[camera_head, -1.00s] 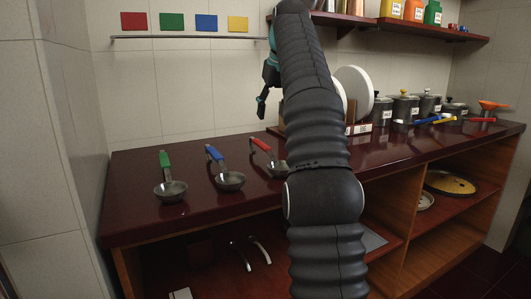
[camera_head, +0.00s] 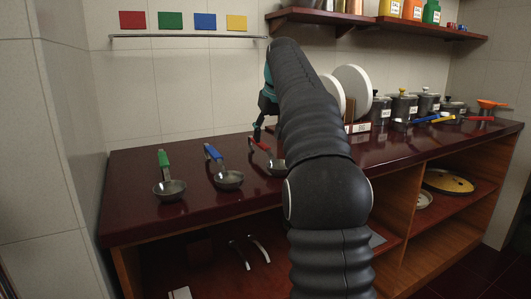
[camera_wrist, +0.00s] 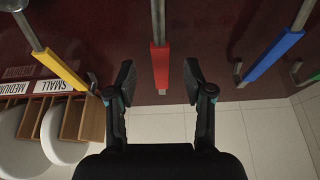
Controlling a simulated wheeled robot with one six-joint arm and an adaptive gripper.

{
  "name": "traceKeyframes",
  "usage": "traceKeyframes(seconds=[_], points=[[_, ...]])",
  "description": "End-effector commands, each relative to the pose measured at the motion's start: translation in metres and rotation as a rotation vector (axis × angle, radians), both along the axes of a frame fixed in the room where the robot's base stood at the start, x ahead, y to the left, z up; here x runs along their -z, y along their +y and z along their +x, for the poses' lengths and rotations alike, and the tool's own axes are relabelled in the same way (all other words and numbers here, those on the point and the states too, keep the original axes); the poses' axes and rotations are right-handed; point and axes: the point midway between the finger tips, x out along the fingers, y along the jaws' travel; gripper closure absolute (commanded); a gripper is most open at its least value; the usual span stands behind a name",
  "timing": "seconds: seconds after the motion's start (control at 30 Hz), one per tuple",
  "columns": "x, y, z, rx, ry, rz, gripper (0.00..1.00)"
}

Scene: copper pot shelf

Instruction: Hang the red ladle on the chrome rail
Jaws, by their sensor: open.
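The red ladle lies on the dark red counter, with its red handle (camera_head: 259,144) toward the wall and its metal bowl (camera_head: 277,168) partly behind my arm. My gripper (camera_head: 258,133) is low over the handle end. In the wrist view my gripper (camera_wrist: 160,82) is open, with the red handle (camera_wrist: 160,62) showing between its fingertips and a gap on each side. I cannot tell the exact height left between them. The chrome rail (camera_head: 190,37) runs along the tiled wall, with red (camera_head: 132,21), green, blue and yellow squares above it. Nothing hangs on the rail.
Blue (camera_head: 227,178) and green (camera_head: 170,188) ladles lie to the left on the counter (camera_head: 130,212). A yellow-handled ladle (camera_wrist: 62,70) and a plate rack (camera_wrist: 85,117) flank the gripper in the wrist view. Pots (camera_head: 404,106) stand farther right, under a wall shelf (camera_head: 385,24).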

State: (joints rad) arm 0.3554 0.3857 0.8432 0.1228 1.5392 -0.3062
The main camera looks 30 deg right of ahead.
Motion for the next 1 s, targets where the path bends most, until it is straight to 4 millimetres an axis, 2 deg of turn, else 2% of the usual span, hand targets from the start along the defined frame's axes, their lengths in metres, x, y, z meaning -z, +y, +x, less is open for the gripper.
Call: traceKeyframes(seconds=[0.4,0.73,0.77,0.97,1.0], points=[[0.046,0.0,0.018,-0.001,0.001,0.001,0.48],[0.052,0.0,0.021,-0.001,0.0,0.0,0.48],[0.052,0.0,0.021,-0.001,0.0,0.0,0.5],[0.051,0.0,0.021,-0.001,0.0,0.0,1.0],[0.052,0.0,0.021,-0.001,0.0,0.0,1.0]])
